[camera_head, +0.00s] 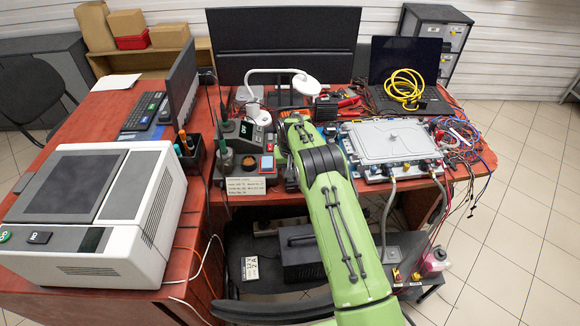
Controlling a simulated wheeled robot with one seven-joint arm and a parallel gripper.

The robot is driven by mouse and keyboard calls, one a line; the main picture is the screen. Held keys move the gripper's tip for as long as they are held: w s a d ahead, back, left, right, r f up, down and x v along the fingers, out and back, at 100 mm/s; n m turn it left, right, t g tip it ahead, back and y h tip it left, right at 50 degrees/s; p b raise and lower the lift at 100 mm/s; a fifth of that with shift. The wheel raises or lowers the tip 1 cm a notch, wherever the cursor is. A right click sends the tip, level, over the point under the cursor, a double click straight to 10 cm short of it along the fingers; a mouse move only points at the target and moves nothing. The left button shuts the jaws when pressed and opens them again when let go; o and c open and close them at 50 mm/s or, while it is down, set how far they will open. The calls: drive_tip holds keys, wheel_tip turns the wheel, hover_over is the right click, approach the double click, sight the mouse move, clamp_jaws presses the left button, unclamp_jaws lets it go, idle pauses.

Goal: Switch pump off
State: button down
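A low grey unit (405,245) stands under the right part of the table and looks like the pump. Hoses (386,212) run down towards it from a grey metal plate assembly (388,142) on the table. Small red-and-yellow parts (397,275) sit at its front; they may be switches, but their positions are too small to read. My green arm reaches up from the bottom over the table's front edge, left of the unit. My gripper's fingers are hidden behind the arm, so I cannot see whether they hold anything.
A pink bottle (434,263) stands right of the unit. A dark box (300,253) is under the table, partly behind my arm. A soldering station (256,165), a white machine (95,215) and a laptop (404,62) with yellow cable crowd the table. Floor at right (510,240) is clear.

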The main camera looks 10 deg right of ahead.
idle(0.3)
drive_tip(key=c, duration=1.3)
unclamp_jaws()
drive_tip(key=r, duration=0.5)
drive_tip(key=s+r+p, duration=0.1)
drive_tip(key=r, duration=0.4)
drive_tip(key=s+r+p, duration=0.1)
drive_tip(key=r, duration=0.4)
drive_tip(key=shift+a+r, duration=0.1)
drive_tip(key=shift+r, duration=0.25)
